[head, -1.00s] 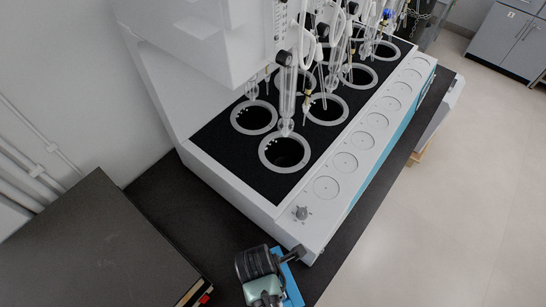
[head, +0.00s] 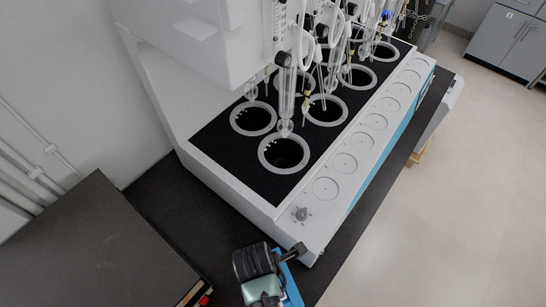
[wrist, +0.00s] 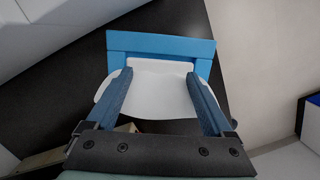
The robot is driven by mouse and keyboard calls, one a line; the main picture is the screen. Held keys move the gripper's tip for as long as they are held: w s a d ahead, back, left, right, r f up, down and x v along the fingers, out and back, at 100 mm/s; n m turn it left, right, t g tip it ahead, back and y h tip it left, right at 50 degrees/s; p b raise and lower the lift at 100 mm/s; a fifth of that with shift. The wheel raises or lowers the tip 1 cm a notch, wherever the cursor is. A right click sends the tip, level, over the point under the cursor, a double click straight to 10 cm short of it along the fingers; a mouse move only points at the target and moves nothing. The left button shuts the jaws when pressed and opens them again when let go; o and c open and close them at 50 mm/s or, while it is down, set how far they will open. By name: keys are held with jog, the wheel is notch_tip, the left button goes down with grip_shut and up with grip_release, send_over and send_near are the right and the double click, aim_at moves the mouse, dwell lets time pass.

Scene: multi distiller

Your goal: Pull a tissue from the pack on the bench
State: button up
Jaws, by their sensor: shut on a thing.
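The tissue pack (wrist: 160,42) is a blue block lying on the black bench top, across the upper middle of the wrist view. A white tissue (wrist: 160,95) comes out of its near side and spreads past both blue fingers. My gripper (wrist: 158,75) is shut on the tissue, with its fingertips close to the pack's near edge. Part of the tissue is hidden behind the fingers. In the head view my wrist is at the bottom middle, with blue showing beside it. I cannot tell there which blue is pack and which is finger.
A large white distiller (head: 240,190) with round wells and glassware stands on the bench (head: 165,205) just beyond my gripper. A dark flat-topped box (head: 95,240) is at the lower left. The floor (head: 450,190) at the right is clear.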

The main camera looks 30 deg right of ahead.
notch_tip(320, 180, up, 8)
jog(key=shift+r, duration=0.1)
notch_tip(320, 180, up, 6)
jog(key=p, duration=0.7)
jog(key=shift+f, duration=0.25)
